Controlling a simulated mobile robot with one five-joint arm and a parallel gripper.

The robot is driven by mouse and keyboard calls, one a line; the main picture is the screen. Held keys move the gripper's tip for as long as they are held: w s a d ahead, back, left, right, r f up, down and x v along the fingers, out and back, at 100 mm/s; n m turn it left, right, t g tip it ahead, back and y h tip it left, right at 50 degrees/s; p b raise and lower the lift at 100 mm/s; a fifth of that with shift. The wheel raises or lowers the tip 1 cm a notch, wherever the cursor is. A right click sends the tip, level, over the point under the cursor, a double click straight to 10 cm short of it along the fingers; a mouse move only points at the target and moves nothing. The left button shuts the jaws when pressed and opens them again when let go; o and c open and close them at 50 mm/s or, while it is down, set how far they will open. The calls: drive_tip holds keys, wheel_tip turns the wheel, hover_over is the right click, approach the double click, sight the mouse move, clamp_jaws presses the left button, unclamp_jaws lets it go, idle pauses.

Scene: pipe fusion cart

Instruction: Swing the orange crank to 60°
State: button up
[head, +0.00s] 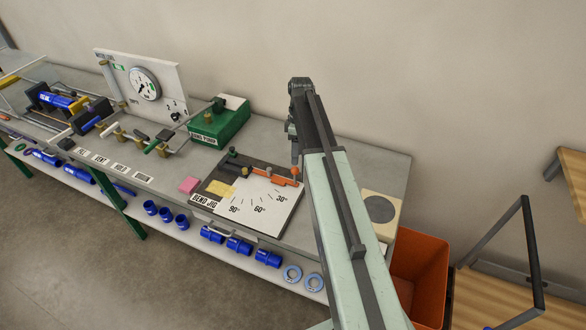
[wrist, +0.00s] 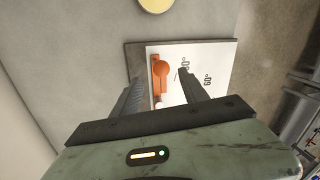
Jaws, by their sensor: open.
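The bend jig (head: 262,212) is a dark board with a white angle plate on the bench. Its orange crank (head: 275,177) lies along the plate's far edge, on the far side of the 30° mark and well away from the 60° mark (head: 260,209). A round orange knob (head: 295,171) tops the crank's right end. My gripper (head: 295,157) is just above that end in the head view. In the wrist view my gripper (wrist: 160,77) is open, with the crank's knob (wrist: 162,70) showing between its two fingertips. I cannot tell whether the fingers reach down to the knob's height.
A green bend pump box (head: 219,122) and gauge panel (head: 143,84) stand to the left. A beige pad with a dark disc (head: 380,208) lies to the right. An orange bin (head: 420,268) stands beyond the bench's right end.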

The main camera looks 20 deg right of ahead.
sight(295, 167)
drive_tip(key=f+b, duration=0.1)
drive_tip(key=f, duration=0.1)
drive_tip(key=f+b, duration=0.2)
drive_tip(key=s+a+f+b, duration=0.1)
drive_tip(key=f+b, duration=0.1)
drive_tip(key=shift+f, duration=0.15)
clamp_jaws()
idle(1.1)
